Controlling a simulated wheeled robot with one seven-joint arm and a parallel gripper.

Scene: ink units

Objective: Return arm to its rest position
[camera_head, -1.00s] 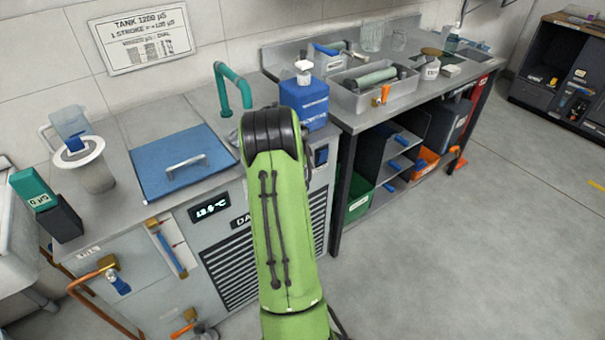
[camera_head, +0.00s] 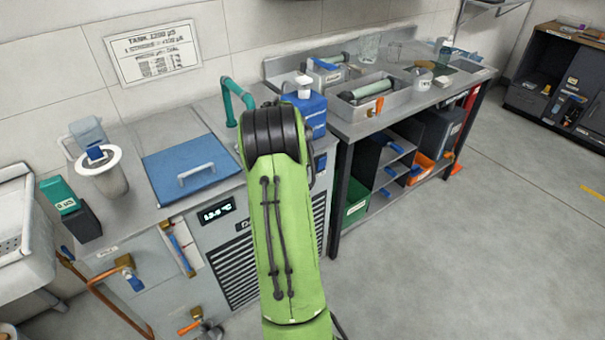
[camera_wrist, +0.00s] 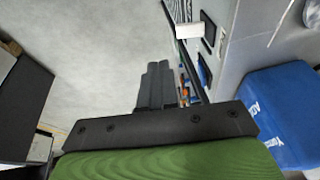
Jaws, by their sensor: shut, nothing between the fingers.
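My green arm (camera_head: 285,240) with its black joint rises in the middle of the head view, in front of the counter. It hides my gripper in that view. In the wrist view my gripper (camera_wrist: 157,70) shows as dark fingers closed together, with nothing held. Bare grey floor lies beyond the fingers on the left. A blue container with white lettering (camera_wrist: 280,110) is at the right of the wrist view, apart from the fingers.
A blue lid with a handle (camera_head: 195,160) lies on the counter left of my arm. A blue bottle (camera_head: 312,108) stands just behind the arm. A metal tray (camera_head: 350,110) sits on the right-hand bench (camera_head: 440,100). Open floor (camera_head: 480,260) lies to the right.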

